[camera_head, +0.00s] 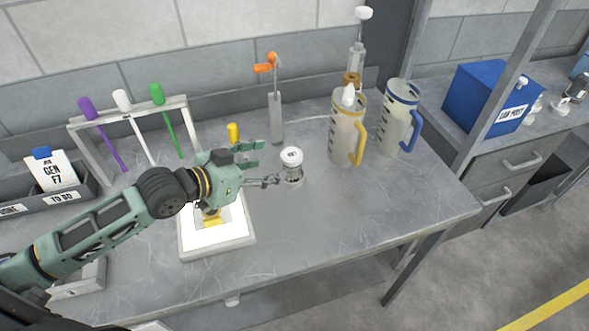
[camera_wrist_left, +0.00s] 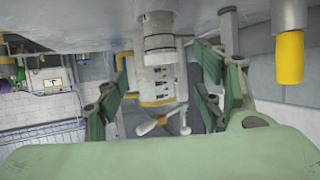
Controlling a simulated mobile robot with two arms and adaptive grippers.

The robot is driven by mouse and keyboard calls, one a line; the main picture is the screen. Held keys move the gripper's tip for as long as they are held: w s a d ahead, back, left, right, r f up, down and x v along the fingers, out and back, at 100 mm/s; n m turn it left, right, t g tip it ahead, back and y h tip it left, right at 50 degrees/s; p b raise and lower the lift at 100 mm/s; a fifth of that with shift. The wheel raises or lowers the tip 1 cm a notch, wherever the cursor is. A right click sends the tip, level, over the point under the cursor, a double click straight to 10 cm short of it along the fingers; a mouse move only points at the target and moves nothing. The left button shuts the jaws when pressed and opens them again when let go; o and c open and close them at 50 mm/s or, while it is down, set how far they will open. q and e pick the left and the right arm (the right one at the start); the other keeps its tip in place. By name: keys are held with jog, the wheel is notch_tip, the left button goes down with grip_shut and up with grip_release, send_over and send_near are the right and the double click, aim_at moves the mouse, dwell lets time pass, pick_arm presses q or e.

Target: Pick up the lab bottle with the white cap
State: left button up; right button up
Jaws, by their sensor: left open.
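The lab bottle (camera_head: 292,173) is small and clear, with a white cap (camera_head: 291,155) bearing dark lettering. It stands upright on the grey bench. My left gripper (camera_head: 262,164) is open and empty, just left of the bottle, with its fingers pointing toward it. The lower fingertip is close to the bottle's side; I cannot tell whether they touch. In the left wrist view, which is upside down, the bottle (camera_wrist_left: 159,26) appears between the spread fingers (camera_wrist_left: 160,92), at the top. My right gripper is not in view.
A yellow-handled jug (camera_head: 344,130) and a blue-handled jug (camera_head: 397,122) stand behind and right of the bottle. An orange-handled tool (camera_head: 276,115) stands behind it. A rack (camera_head: 135,113) with coloured-handled tools and a white-topped plate (camera_head: 222,238) are left. The bench's front right is clear.

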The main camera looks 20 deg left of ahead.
aim_at(284, 161)
pick_arm(q)
jog(key=shift+x, duration=1.1)
jog(key=shift+w+d+f+p, duration=0.25)
jog(key=shift+w+d+p, duration=0.1)
jog(key=shift+w+p, duration=0.25)
jog(key=x, duration=0.2)
jog(key=p+x, duration=0.1)
jog(key=x, duration=0.1)
jog(key=shift+w+d+f, duration=0.1)
jog(key=shift+w+f, duration=0.05)
jog(key=shift+f, duration=0.2)
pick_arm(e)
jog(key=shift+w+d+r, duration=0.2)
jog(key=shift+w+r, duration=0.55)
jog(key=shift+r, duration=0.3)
pick_arm(q)
jog(key=shift+c, duration=0.9)
jog(key=c, duration=0.9)
jog(key=shift+r, duration=0.1)
jog(key=shift+c, duration=0.5)
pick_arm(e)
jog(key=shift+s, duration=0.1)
pick_arm(q)
jog(key=shift+r, duration=0.1)
